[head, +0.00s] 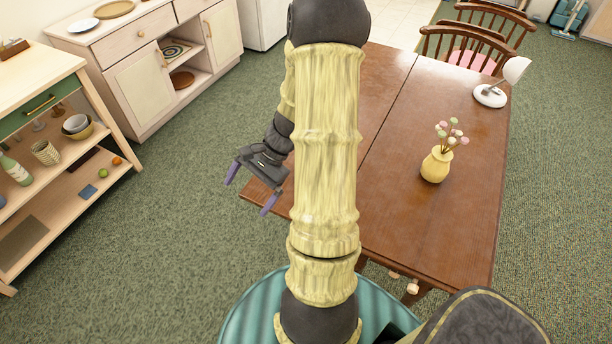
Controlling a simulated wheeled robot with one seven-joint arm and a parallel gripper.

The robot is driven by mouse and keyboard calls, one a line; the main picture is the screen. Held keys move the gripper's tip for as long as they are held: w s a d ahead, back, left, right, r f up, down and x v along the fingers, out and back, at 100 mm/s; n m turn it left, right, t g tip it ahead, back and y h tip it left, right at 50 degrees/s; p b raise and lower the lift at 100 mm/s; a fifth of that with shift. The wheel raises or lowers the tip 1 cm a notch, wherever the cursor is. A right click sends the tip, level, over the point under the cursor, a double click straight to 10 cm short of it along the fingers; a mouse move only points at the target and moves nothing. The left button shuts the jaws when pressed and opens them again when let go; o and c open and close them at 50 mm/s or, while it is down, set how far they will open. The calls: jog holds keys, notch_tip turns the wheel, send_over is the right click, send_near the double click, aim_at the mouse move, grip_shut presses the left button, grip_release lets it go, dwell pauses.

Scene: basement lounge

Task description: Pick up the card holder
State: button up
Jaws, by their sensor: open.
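My gripper (250,189) hangs over the green carpet at the left edge of the wooden table, its two purple fingers spread apart with nothing between them. I cannot identify the card holder for certain. A small flat blue item (88,191) lies on the lower shelf of the wooden cart at the left and may be it. My gripper is well to the right of both and touches neither. My arm hides part of the table.
The wooden cart (117,174) holds bowls, a bottle, a basket and fruit. A pale cabinet (135,84) stands behind it. The table (440,230) carries a yellow vase (436,166) and a white lamp (490,96). Open carpet (170,230) lies between cart and table.

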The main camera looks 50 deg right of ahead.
jog(key=d+f+m+t+b, duration=0.2)
jog(key=d+m+t, duration=0.5)
jog(key=d, duration=0.5)
jog(key=s+d+f+m+t+h+b, duration=0.1)
jog(key=d+f+m+t+b, duration=0.2)
jog(key=d+m+t, duration=0.5)
jog(key=d+m, duration=0.1)
jog(key=d, duration=0.4)
jog(key=shift+f, duration=0.1)
notch_tip(320, 180, down, 8)
jog(key=shift+f, duration=0.15)
jog(key=shift+w+a+r, duration=0.2)
jog(key=shift+w+a, duration=0.1)
jog(key=shift+w, duration=0.1)
jog(key=shift+w+f, duration=0.1)
jog(key=shift+w, duration=0.1)
